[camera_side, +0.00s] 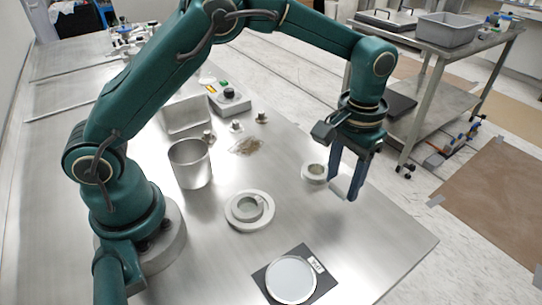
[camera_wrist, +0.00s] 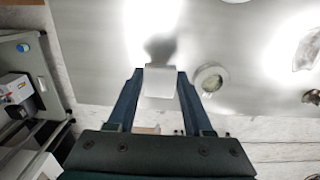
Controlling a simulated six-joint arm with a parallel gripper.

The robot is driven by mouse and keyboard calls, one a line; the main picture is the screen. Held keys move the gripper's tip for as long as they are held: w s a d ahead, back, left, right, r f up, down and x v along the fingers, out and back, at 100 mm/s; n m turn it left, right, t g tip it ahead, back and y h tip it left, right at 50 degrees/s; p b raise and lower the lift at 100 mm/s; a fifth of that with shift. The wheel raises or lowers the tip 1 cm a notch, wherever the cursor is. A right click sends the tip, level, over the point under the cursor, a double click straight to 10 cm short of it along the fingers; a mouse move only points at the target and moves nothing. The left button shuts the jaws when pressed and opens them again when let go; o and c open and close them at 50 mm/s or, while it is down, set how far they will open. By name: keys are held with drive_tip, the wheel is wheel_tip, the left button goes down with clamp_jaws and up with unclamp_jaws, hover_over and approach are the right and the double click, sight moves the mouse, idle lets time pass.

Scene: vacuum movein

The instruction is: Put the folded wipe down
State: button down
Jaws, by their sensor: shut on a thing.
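The folded wipe (camera_wrist: 160,83) is a small white pad. It sits between the fingertips of my gripper (camera_wrist: 160,88), which is shut on it. In the side view the wipe (camera_side: 339,188) shows as a pale patch between the blue fingers of my gripper (camera_side: 345,190). The gripper points down over the right part of the steel table (camera_side: 390,235). A dark shadow on the table shows just beyond the wipe in the wrist view. I cannot tell the exact gap between wipe and table.
A small metal ring-like part (camera_side: 314,173) stands just left of my gripper; it also shows in the wrist view (camera_wrist: 210,78). A round flanged fitting (camera_side: 249,210), a metal beaker (camera_side: 190,164) and a dark mat with a pale disc (camera_side: 291,279) stand farther off. The table's right front is clear.

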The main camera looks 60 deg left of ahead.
sight(340, 210)
drive_tip(key=shift+d+f, duration=0.2)
drive_tip(key=shift+d, duration=0.15)
drive_tip(key=shift+d+f, duration=0.1)
drive_tip(key=shift+f, duration=1.95)
drive_tip(key=shift+f, duration=0.15)
drive_tip(key=shift+c, duration=1.5)
unclamp_jaws()
